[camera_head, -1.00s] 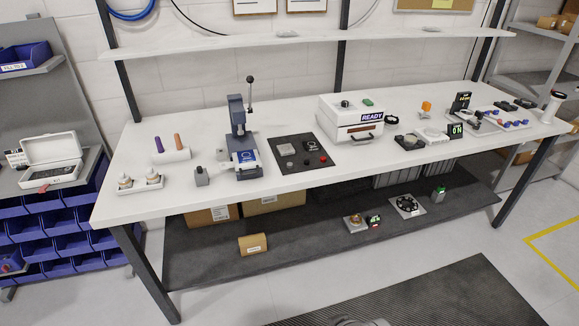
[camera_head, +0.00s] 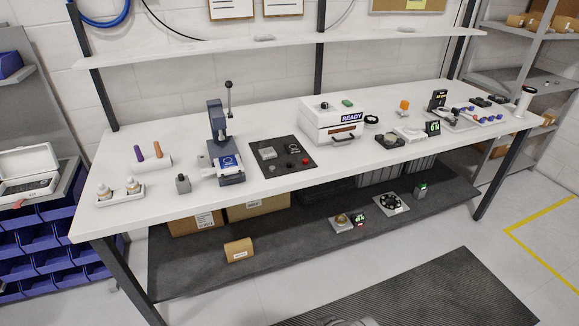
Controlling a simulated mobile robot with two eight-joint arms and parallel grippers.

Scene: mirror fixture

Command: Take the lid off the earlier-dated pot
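Two small pots with pale tops stand side by side in a white tray (camera_head: 122,197) at the left front of the long white workbench. The left pot (camera_head: 104,191) and the right pot (camera_head: 133,186) both look covered. They look alike, and any dates on them are too small to read. Neither of my grippers is in view.
The white workbench (camera_head: 215,200) also holds a holder (camera_head: 153,163) with purple and orange handles, a blue lever press (camera_head: 222,145), a dark mat (camera_head: 270,172) and a white box marked READY (camera_head: 333,122). A dark floor mat (camera_head: 420,295) lies in front. Bare tabletop surrounds the tray.

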